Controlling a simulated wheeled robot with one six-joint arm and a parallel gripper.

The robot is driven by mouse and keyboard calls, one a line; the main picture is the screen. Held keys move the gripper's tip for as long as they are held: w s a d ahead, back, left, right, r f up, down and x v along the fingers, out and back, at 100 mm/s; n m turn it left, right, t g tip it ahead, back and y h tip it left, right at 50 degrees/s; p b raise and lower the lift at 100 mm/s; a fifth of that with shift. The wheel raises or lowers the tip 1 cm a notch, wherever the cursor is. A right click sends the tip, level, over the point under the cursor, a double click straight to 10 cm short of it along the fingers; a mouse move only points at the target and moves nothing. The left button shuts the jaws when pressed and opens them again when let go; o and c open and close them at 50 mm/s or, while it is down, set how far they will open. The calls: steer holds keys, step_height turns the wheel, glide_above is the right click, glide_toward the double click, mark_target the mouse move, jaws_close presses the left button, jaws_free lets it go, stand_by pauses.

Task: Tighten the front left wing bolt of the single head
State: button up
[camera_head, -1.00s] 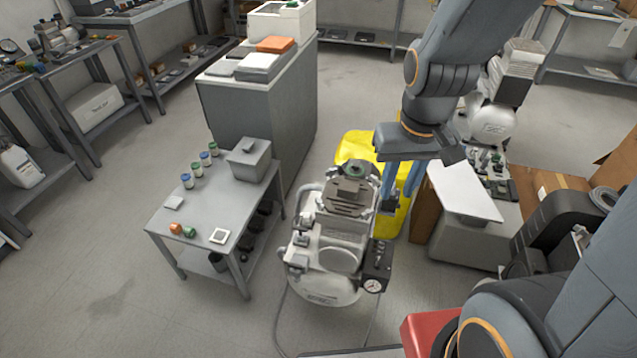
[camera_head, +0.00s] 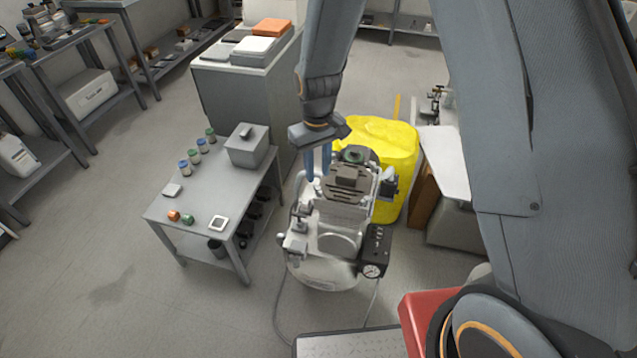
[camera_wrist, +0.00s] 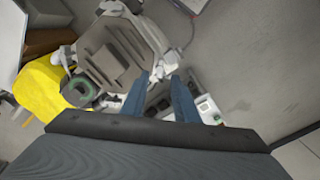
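The single-head compressor (camera_head: 327,235) stands on the floor in the middle of the head view, with a dark ribbed head (camera_head: 347,180) on top and a pressure gauge (camera_head: 372,270) at its front right. My gripper (camera_head: 318,178) points down at the left rear of that head, its blue fingers apart. In the wrist view my gripper (camera_wrist: 161,78) is open and nothing is held between the fingers. The compressor head (camera_wrist: 112,60) lies just beyond the fingers to the left, with a pale fitting near the fingertips. I cannot make out the front left wing bolt clearly in either view.
A grey table (camera_head: 205,205) with small jars and a grey box (camera_head: 247,146) stands left of the compressor. A yellow container (camera_head: 385,150) is close behind it, and a tall grey cabinet (camera_head: 245,95) is behind left. Open floor lies at the front left.

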mark_target(318, 189)
steer(key=shift+f+p, duration=0.7)
steer(key=shift+f, duration=2.25)
jaws_close()
